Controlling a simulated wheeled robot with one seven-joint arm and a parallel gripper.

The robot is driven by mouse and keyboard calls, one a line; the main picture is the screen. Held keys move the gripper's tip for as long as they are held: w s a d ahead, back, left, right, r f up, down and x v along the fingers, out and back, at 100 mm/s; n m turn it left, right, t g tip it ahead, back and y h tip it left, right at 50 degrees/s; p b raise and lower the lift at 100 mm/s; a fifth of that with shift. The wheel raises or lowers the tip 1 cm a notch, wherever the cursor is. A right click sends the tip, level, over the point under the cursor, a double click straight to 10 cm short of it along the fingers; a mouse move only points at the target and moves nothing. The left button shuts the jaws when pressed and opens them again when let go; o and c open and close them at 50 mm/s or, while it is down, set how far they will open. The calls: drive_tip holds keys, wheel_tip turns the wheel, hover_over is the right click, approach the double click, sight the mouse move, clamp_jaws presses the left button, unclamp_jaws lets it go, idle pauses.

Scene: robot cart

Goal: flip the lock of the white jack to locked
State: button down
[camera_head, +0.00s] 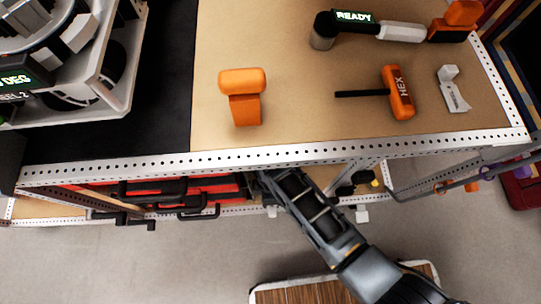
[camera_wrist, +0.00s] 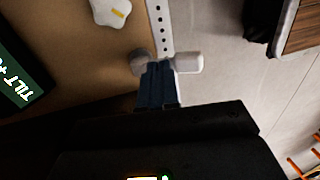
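My gripper (camera_head: 266,184) reaches under the cart's front edge in the head view, and its tips are mostly hidden there. In the wrist view my gripper (camera_wrist: 159,64) shows two dark blue fingers side by side, with no clear gap or object between them. A white block (camera_wrist: 189,62), likely part of the white jack, is at the right of the fingertips, beside the perforated rail. A grey rounded knob (camera_wrist: 141,61) is at their left. A small white piece (camera_head: 272,212) shows beside the gripper in the head view. I cannot make out the lock's position or any contact.
The cart's perforated front rail (camera_head: 300,155) runs above my arm. Red drawers (camera_head: 215,188) with black handles lie left of it. Another white fitting (camera_head: 362,213) is at the right. A white piece with a yellow mark (camera_wrist: 112,11) and a TILT display (camera_wrist: 20,80) lie left.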

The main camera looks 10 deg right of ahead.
drive_tip(key=shift+f, duration=0.25)
drive_tip(key=shift+s+f, duration=0.1)
drive_tip(key=shift+f, duration=0.1)
wheel_tip(320, 180, up, 6)
drive_tip(key=p, duration=0.6)
drive_tip(key=shift+r, duration=0.2)
drive_tip(key=shift+f, duration=0.1)
idle(0.6)
